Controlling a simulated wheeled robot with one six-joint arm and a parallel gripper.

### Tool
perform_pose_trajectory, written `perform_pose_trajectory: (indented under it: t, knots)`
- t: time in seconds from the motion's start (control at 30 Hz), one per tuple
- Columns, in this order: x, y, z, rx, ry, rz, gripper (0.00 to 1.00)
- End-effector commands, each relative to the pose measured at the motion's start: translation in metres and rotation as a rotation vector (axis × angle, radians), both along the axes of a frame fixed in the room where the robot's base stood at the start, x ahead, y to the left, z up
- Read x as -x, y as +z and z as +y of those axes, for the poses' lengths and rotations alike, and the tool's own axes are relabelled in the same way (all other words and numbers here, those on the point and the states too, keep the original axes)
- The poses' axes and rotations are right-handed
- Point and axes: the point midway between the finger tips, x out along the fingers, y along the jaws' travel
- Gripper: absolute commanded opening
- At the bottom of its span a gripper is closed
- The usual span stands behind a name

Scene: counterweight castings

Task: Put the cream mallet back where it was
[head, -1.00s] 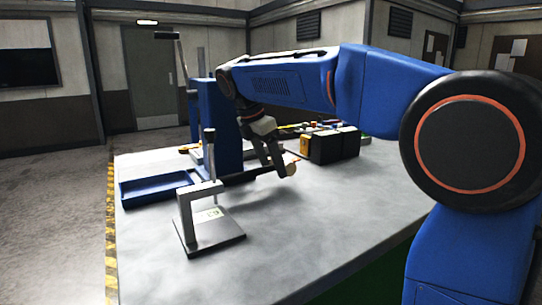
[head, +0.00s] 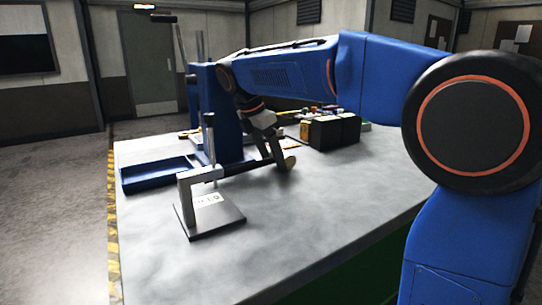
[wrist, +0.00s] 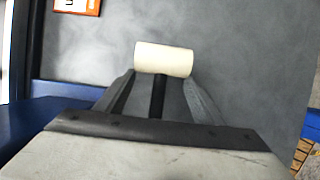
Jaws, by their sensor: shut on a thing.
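The cream mallet has a short cream head (head: 290,162) and a dark handle (head: 245,166). My gripper (head: 274,158) is shut on the handle, close to the head, above the table. In the wrist view the cream head (wrist: 164,60) lies just beyond my fingertips (wrist: 159,88), with the dark handle between the fingers. The place where the mallet was cannot be told from these frames.
The grey stand (head: 185,200) with its upright post and labelled base is at the near left of the table (head: 300,215). A blue tray (head: 155,177) and a blue column lie behind it. The front right is clear.

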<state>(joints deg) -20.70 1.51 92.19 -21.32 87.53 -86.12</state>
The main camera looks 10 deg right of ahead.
Motion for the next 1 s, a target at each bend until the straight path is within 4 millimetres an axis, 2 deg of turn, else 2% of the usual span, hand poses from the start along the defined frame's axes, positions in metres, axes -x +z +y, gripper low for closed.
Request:
perform_pose_trajectory:
  t: [0.77, 0.8, 0.9, 1.0]
  knots:
    - [0.0, -0.01, 0.0, -0.001, 0.001, -0.002, 0.08]
    - [0.0, -0.011, 0.0, -0.001, 0.001, -0.002, 0.65]
    - [0.0, -0.011, 0.0, -0.001, 0.001, -0.002, 0.84]
    - [0.0, -0.011, 0.0, 0.0, 0.0, -0.001, 0.84]
